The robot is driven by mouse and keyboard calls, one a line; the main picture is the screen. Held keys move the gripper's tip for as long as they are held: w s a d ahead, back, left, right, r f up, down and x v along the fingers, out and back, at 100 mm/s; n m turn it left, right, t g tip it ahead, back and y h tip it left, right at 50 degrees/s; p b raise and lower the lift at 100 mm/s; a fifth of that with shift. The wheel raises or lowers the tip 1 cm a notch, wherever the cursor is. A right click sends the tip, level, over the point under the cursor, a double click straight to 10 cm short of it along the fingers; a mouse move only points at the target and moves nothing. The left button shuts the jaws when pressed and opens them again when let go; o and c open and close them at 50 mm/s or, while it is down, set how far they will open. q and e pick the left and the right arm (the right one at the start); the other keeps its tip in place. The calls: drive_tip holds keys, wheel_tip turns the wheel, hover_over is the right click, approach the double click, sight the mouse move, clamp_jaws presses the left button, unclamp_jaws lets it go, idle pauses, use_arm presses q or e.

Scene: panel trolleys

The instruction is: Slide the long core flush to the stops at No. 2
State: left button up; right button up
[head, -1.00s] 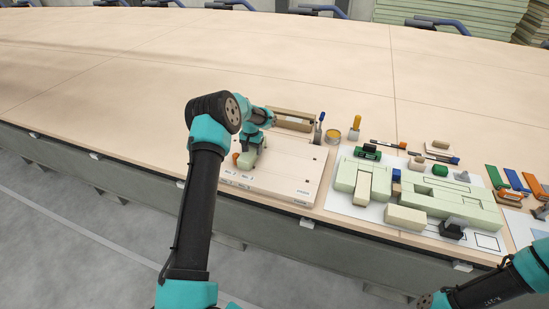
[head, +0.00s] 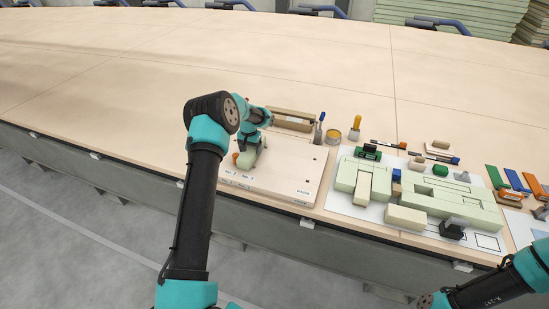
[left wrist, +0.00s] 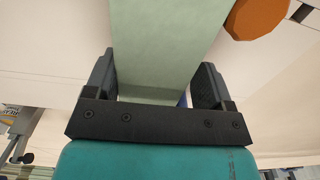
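The long core (head: 246,160) is a pale green bar on the light wooden board, partly hidden behind my left arm in the head view. In the left wrist view the core (left wrist: 160,45) runs away between the fingers. My left gripper (left wrist: 155,85) has one finger along each side of it, with no clear gap. An orange round knob (head: 235,156) stands beside the core, and it also shows in the left wrist view (left wrist: 258,15). The No. 2 label is on the board's front edge. The stops are not clearly seen. My right gripper is out of view.
The wooden board (head: 290,172) lies near the table's front edge. A wooden tray (head: 294,122) is behind it. A yellow tin (head: 334,136) and an orange-handled tool (head: 355,123) stand right of it. Pale green blocks (head: 440,195) lie farther right. The table behind is clear.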

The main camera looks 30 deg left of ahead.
sight(250, 147)
use_arm(q)
drive_tip(key=o, duration=0.3)
drive_tip(key=shift+r, duration=0.15)
wheel_tip(250, 147, up, 17)
drive_tip(key=shift+r, duration=0.1)
idle(0.6)
